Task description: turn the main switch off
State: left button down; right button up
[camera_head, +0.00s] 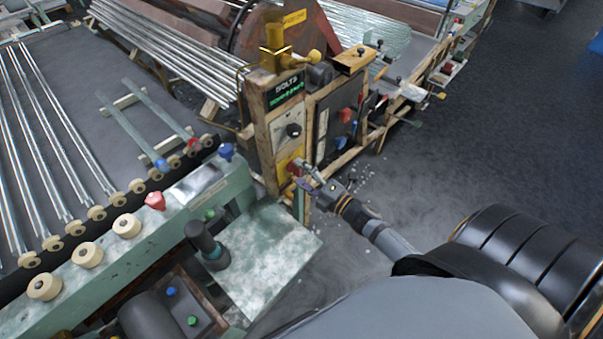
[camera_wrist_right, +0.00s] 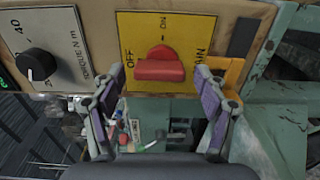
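The main switch is a red rotary knob (camera_wrist_right: 160,67) on a yellow plate (camera_wrist_right: 140,28) lettered OFF, ON and MAIN. In the right wrist view its grip bar lies crosswise, with OFF on its left and ON above it. In the head view the knob (camera_head: 294,168) shows small on the front of the wooden control post, partly behind the gripper. My right gripper (camera_wrist_right: 158,82) is open, its two purple-padded fingers on either side of the knob, with visible gaps. In the head view the right gripper (camera_head: 304,174) is at the plate. My left gripper is not in view.
A black torque dial (camera_wrist_right: 38,64) sits beside the yellow plate. A green display (camera_head: 286,92) and a yellow valve (camera_head: 275,48) are higher on the post. A green bench (camera_head: 265,245) is in front, and glass tubes (camera_head: 50,135) lie left. Open floor is at right.

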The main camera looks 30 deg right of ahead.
jog(key=v, duration=1.2)
dwell(0.4)
jog(key=s+d+f+m+g+h, duration=0.2)
jog(key=s+d+f+m, duration=0.15)
jog(key=f, duration=0.55)
jog(key=s+d+f+m+g+h+p, duration=0.1)
jog(key=s+d+f+m+g+h, duration=0.25)
jog(key=f, duration=0.55)
jog(key=s+d+f+m+g+h, duration=0.15)
jog(key=d+f+m, duration=0.3)
jog(key=f, duration=0.45)
jog(key=s+a+f+m+g, duration=0.4)
jog(key=s+a+f+m, duration=0.1)
jog(key=s+f, duration=0.3)
jog(key=s+a+f+m+g+p, duration=0.1)
jog(key=s+a+f+m+g, duration=0.3)
jog(key=s+f, duration=0.4)
jog(key=shift+s+a+f+m+g, duration=0.35)
jog(key=shift+s+a+m, duration=0.3)
jog(key=shift+s+a, duration=0.5)
